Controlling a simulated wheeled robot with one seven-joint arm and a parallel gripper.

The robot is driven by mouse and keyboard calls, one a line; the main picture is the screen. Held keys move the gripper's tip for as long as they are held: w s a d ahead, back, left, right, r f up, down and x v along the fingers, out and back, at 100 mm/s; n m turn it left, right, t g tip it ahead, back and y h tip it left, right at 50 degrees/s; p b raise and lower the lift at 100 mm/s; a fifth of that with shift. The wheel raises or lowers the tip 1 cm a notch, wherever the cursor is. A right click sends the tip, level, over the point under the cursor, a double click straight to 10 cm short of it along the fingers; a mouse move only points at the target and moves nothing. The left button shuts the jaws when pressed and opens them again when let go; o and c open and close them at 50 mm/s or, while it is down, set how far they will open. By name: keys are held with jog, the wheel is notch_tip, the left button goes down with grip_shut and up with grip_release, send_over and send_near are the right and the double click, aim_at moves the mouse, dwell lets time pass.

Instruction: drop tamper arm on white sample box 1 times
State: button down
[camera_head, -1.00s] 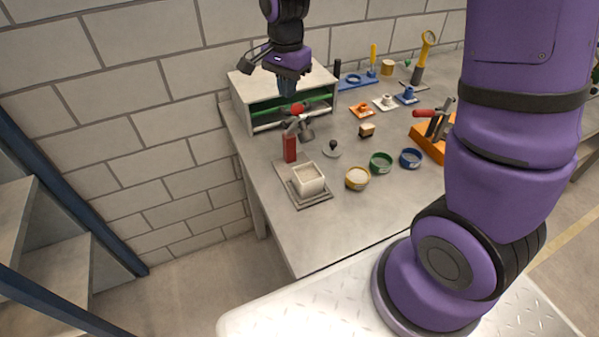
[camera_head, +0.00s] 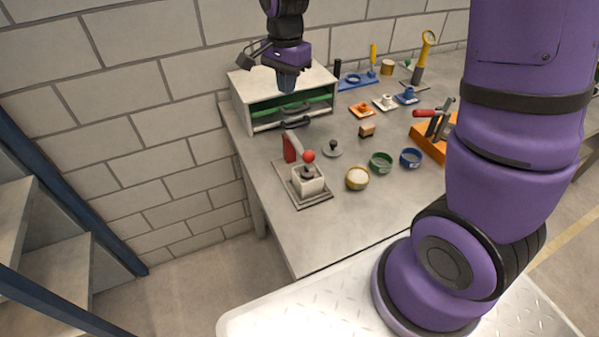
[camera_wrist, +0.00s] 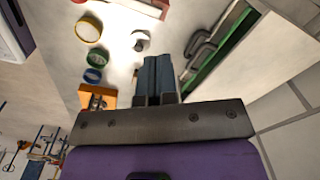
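The white sample box (camera_head: 308,185) stands on a grey base plate (camera_head: 318,203) on the workbench. The tamper arm (camera_head: 297,145) is hinged at a red post (camera_head: 289,153) and is lowered over the box. Its red ball end (camera_head: 309,157) is above the box, and a dark tamper head (camera_head: 307,173) is at the box's opening. The exact contact is too small to tell. My gripper (camera_head: 288,84) hangs above and behind the tamper, in front of the cabinet, apart from the arm and empty. In the wrist view its fingers (camera_wrist: 158,77) are together.
A white cabinet (camera_head: 240,98) with green-edged shelves and dark handles is close behind my gripper. A grey knobbed lid (camera_head: 332,148) and yellow (camera_head: 357,178), green (camera_head: 381,162) and blue (camera_head: 411,158) bowls lie right of the tamper. An orange clamp stand (camera_head: 428,140) is farther right.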

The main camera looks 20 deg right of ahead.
notch_tip(320, 180, up, 7)
dwell(0.7)
jog(key=shift+r, duration=0.15)
jog(key=s+d+r+n+t, duration=0.1)
jog(key=s+d+r+n, duration=0.1)
jog(key=s, duration=0.6)
jog(key=s+d+r+n+t, duration=0.2)
jog(key=s+r+n, duration=0.2)
jog(key=s+n, duration=0.2)
jog(key=s+d+r+n+t, duration=0.2)
jog(key=s+d+r+n, duration=0.1)
jog(key=s, duration=0.8)
jog(key=shift+r+n, duration=0.4)
jog(key=shift+n, duration=0.1)
